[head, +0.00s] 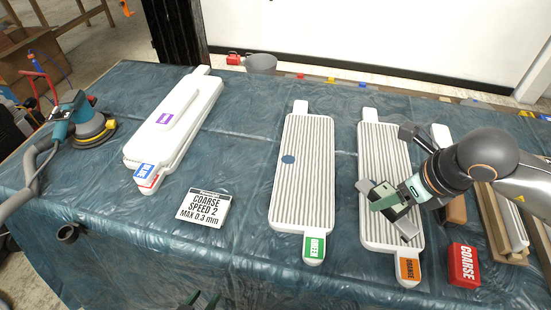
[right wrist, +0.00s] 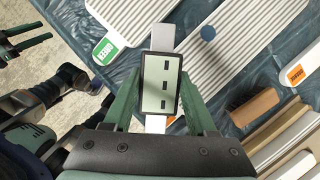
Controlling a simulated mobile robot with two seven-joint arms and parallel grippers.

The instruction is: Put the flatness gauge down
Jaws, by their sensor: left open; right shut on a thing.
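The flatness gauge (right wrist: 161,84) has a pale display with dark bars, a dark frame and light ends. My right gripper (right wrist: 158,105) is shut on it, with green fingers on both sides. In the head view my right gripper (head: 384,196) and the gauge (head: 407,226) are over the ribbed white panel with the orange tag (head: 377,150). I cannot tell whether the gauge touches the panel. My left gripper (head: 205,300) shows only by its fingertips at the bottom edge; it is open and empty in the right wrist view (right wrist: 28,40).
A ribbed panel with a green tag (head: 303,170) lies in the middle, stacked white panels (head: 175,125) to the left. A sign (head: 203,207), a red COARSE block (head: 463,265) and a sander (head: 80,120) are on the blue-covered table (head: 130,265). The front left cloth is mostly clear.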

